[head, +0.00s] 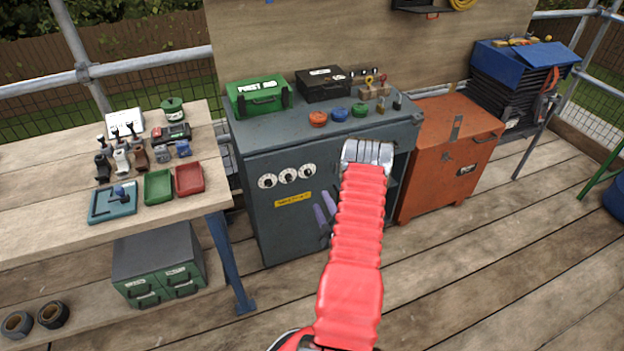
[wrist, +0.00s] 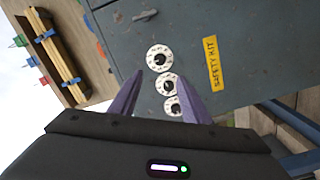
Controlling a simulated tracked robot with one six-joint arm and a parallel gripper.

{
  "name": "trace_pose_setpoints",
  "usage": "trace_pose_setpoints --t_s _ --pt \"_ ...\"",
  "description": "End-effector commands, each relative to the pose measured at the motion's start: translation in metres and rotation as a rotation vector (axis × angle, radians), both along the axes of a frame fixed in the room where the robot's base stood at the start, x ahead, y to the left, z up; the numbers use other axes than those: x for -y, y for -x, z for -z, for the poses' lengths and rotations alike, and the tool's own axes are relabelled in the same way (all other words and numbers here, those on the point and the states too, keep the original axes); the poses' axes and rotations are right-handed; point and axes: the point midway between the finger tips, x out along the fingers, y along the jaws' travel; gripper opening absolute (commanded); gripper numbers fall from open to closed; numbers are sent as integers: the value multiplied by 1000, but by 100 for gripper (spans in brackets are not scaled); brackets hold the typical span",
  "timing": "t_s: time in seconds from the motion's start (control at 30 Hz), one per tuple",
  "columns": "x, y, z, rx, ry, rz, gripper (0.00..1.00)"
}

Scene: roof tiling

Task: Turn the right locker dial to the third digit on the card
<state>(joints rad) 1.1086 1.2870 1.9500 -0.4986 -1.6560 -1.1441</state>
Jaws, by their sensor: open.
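The grey locker (head: 262,225) has three white dials with black knobs in a row on its door. The right dial (head: 307,171) is the topmost dial (wrist: 160,58) in the wrist view, which is turned sideways. The middle dial (head: 288,175) and left dial (head: 267,180) sit beside it. Their digits are too small to read. My gripper (wrist: 160,75) is open and empty, its two purple fingers spread either side of the dials in the picture. In the head view, the fingers (head: 323,208) show below and right of the dials. I cannot make out a card with readable digits.
A yellow label (head: 293,200) sits below the dials. A green first aid case (head: 258,97), a black case (head: 323,84) and small coloured items stand on the locker. A cluttered wooden bench (head: 60,215) is at left; an orange cabinet (head: 430,165) is at right.

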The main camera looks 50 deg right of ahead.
Motion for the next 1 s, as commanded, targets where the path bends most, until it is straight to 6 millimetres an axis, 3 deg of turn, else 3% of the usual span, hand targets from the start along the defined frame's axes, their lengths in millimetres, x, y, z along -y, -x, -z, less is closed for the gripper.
trace_pose_setpoints --t_s 0.37,1.0 --pt "6 -9 -1 0 0 -1 43" --pt "59 -84 0 0 1 -1 43"
